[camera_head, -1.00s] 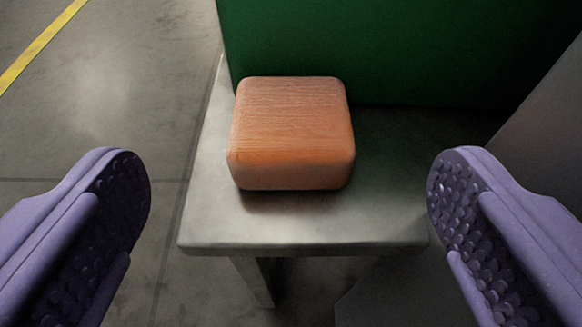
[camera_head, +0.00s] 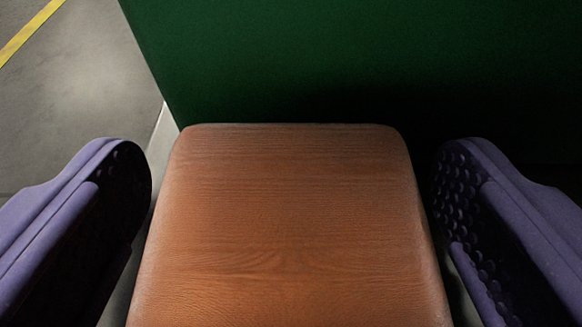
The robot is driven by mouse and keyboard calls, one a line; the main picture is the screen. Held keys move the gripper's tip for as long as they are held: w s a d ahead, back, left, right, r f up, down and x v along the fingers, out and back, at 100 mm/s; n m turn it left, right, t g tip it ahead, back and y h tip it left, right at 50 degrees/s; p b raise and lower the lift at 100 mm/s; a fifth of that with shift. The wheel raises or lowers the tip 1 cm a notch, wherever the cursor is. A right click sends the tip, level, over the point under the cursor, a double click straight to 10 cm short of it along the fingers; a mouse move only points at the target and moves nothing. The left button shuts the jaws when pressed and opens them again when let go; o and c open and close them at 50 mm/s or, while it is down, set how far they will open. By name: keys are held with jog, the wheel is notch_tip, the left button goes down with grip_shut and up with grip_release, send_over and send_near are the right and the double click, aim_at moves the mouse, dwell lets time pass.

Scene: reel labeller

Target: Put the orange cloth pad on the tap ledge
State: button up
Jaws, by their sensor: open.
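The orange cloth pad (camera_head: 285,225) is a rounded block with a wood-like grain on its top. It fills the lower middle of the view, close to the camera. My gripper (camera_head: 291,185) is open, with one purple finger on each side of the pad. A narrow gap shows at the left finger and a small dark gap at the right finger. The pad hides nearly all of the metal surface under it. I cannot make out the tap ledge as such in this view.
A dark green upright panel (camera_head: 350,60) stands right behind the pad and spans the back. A thin strip of the metal surface (camera_head: 160,140) shows at the pad's left. Open grey floor (camera_head: 85,90) with a yellow line (camera_head: 28,34) lies at the far left.

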jog(key=c, duration=1.1)
jog(key=shift+r, duration=0.1)
jog(key=shift+r, duration=0.1)
